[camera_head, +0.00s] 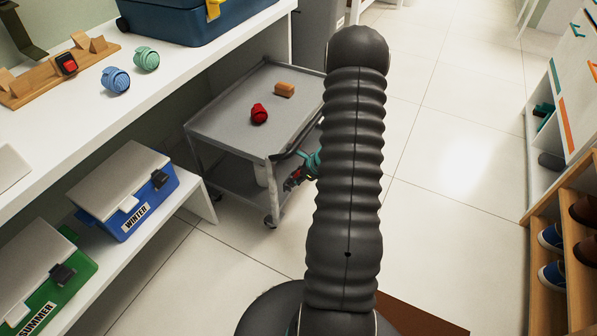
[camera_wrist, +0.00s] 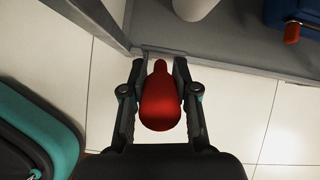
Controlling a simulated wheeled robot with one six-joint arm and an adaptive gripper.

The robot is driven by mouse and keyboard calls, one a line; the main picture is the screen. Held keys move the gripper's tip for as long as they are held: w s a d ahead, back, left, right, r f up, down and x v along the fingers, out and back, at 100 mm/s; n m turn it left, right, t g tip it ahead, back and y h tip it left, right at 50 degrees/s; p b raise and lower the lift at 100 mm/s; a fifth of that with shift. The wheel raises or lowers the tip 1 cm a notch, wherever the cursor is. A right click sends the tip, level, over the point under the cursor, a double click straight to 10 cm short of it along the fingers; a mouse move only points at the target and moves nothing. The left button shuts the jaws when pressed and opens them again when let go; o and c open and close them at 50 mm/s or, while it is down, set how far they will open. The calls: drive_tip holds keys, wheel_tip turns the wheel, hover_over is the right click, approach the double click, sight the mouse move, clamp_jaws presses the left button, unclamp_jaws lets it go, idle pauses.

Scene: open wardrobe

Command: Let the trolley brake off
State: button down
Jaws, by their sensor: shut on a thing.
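The grey trolley (camera_head: 225,122) stands beside the white shelving in the head view. Its lower shelf fills the top of the wrist view (camera_wrist: 232,48). A red bulb-shaped brake handle (camera_wrist: 160,103) sits between the fingers of my gripper (camera_wrist: 162,66). The gripper is shut on it, at the trolley's edge. In the head view my gripper (camera_head: 304,168) is at the trolley's near right corner, small and partly hidden behind my dark ribbed arm. The brake's mount is mostly hidden.
Blue (camera_head: 128,186) and green (camera_head: 45,280) boxes stand on the left lower shelf. A shoe rack (camera_head: 565,255) is at right. Tiled floor between is clear.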

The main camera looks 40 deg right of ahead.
drive_tip(key=shift+w, duration=0.15)
idle(0.3)
drive_tip(key=c, duration=0.9)
unclamp_jaws()
drive_tip(key=shift+o, duration=0.2)
